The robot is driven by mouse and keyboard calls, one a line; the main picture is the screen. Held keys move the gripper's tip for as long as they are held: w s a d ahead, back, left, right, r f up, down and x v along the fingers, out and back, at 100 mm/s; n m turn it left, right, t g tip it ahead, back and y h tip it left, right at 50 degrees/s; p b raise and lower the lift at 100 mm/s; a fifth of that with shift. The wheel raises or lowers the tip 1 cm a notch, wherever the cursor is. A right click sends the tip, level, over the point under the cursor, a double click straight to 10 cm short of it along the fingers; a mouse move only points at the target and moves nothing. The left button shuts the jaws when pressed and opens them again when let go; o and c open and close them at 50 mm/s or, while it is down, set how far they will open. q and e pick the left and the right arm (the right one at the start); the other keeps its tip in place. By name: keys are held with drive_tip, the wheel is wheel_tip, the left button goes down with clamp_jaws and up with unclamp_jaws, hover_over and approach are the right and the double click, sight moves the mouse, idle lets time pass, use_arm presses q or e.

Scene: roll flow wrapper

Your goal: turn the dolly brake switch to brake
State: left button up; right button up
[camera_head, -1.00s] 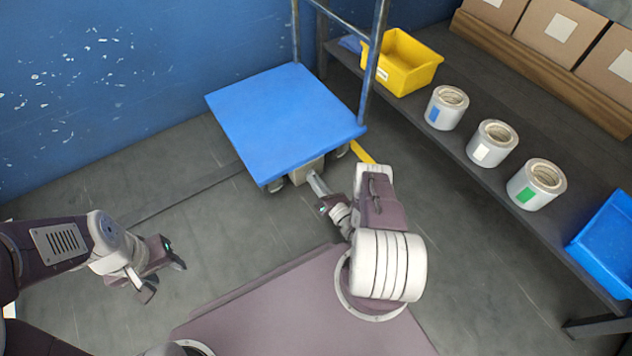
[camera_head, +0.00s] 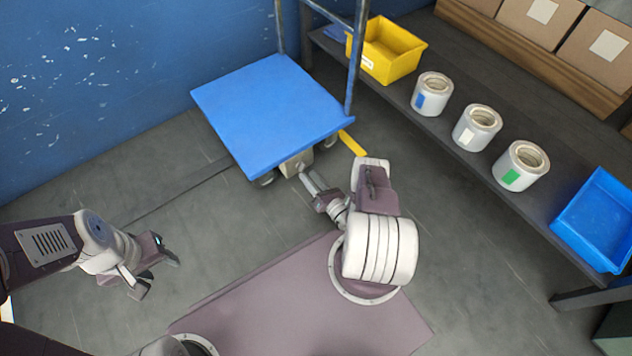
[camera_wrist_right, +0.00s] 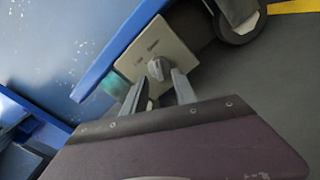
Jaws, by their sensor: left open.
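The dolly (camera_head: 270,110) has a blue deck and stands by the blue wall. Its brake plate (camera_head: 297,163) is a pale panel under the deck's near edge. In the right wrist view the plate (camera_wrist_right: 178,48) carries a grey brake switch (camera_wrist_right: 158,68) and small labels too blurred to read. My right gripper (camera_wrist_right: 160,78) is open, its two fingertips just below the switch, one towards each side. I cannot tell whether they touch it. In the head view the right gripper (camera_head: 310,180) points at the plate. My left gripper (camera_head: 160,276) is open and empty over the floor at left.
A dark shelf (camera_head: 455,150) at right holds a yellow bin (camera_head: 385,52), white rolls (camera_head: 477,128), a blue tray (camera_head: 600,215) and cardboard boxes (camera_head: 540,22). Dolly wheels (camera_wrist_right: 240,22) and a yellow floor line (camera_head: 351,143) are near the plate. Floor between the left gripper and the dolly is clear.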

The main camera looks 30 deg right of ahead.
use_arm(q)
wheel_tip(320, 180, up, 3)
drive_tip(key=shift+r+p, duration=0.1)
drive_tip(key=shift+p, duration=1)
use_arm(e)
drive_tip(key=s, duration=0.6)
drive_tip(key=shift+s+d, duration=0.25)
